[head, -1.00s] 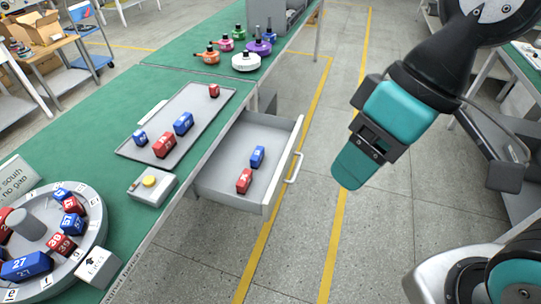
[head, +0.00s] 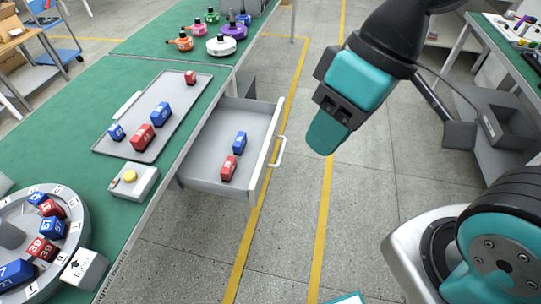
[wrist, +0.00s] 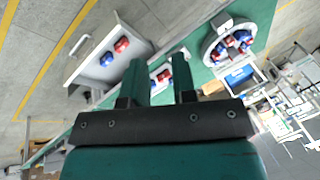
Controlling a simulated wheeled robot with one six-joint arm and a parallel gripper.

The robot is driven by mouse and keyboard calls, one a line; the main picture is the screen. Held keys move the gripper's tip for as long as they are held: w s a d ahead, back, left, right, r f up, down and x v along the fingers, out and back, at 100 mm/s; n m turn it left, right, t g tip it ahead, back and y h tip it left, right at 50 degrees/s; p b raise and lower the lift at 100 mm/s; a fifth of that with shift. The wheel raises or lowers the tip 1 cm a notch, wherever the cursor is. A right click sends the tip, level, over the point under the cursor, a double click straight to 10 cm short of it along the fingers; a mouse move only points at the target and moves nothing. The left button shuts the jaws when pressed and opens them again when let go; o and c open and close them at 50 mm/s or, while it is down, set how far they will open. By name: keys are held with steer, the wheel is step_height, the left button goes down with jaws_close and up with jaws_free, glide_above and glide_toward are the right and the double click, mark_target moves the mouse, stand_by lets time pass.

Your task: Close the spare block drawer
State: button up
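The spare block drawer (head: 207,148) is pulled out from under the green-topped bench in the head view. It holds a blue block (head: 239,141) and a red block (head: 229,168). Its light handle (head: 279,152) is on the outer front face, toward the aisle. My gripper (head: 326,135) hangs over the aisle, to the right of the handle and apart from it. In the wrist view, the two fingers of my gripper (wrist: 160,78) stand apart with nothing between them. The open drawer (wrist: 104,78) and its handle (wrist: 79,45) also show there, left of the fingers.
On the bench (head: 85,85) are a grey tray (head: 122,140) with several blocks, a box with a yellow button (head: 130,177) and a round block carousel (head: 62,262). Open floor lies right of the drawer; another bench (head: 495,50) stands far right.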

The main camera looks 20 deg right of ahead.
steer(key=w+f+m+b, duration=0.1)
steer(key=w+f+b, duration=0.2)
steer(key=f, duration=0.3)
steer(key=w+d+f+m+y+b, duration=0.1)
steer(key=w+f+m+b, duration=0.1)
steer(key=f+b, duration=0.3)
steer(key=w+f+m+y+b, duration=0.1)
steer(key=w+f+b, duration=0.3)
steer(key=f, duration=0.3)
steer(key=shift+d+f+m+t, duration=0.15)
steer(key=shift+d+m+t, duration=0.05)
steer(key=shift+m+t, duration=0.2)
jaws_close()
steer(key=m+t+y+b, duration=0.2)
steer(key=m+t+b, duration=0.2)
steer(key=m+b, duration=0.7)
glide_toward(261, 185)
steer(key=a+f+n+b, duration=0.1)
steer(key=w+a+f+n+b, duration=0.1)
steer(key=f, duration=0.1)
steer(key=a+f+n, duration=0.1)
steer(key=shift+w+a+f+b, duration=0.15)
steer(key=shift+w+f+b, duration=0.15)
steer(key=shift+b, duration=0.1)
steer(key=shift+w+a, duration=0.3)
steer(key=shift+a, duration=0.2)
steer(key=shift+w+a+r, duration=0.1)
steer(key=shift+w, duration=0.05)
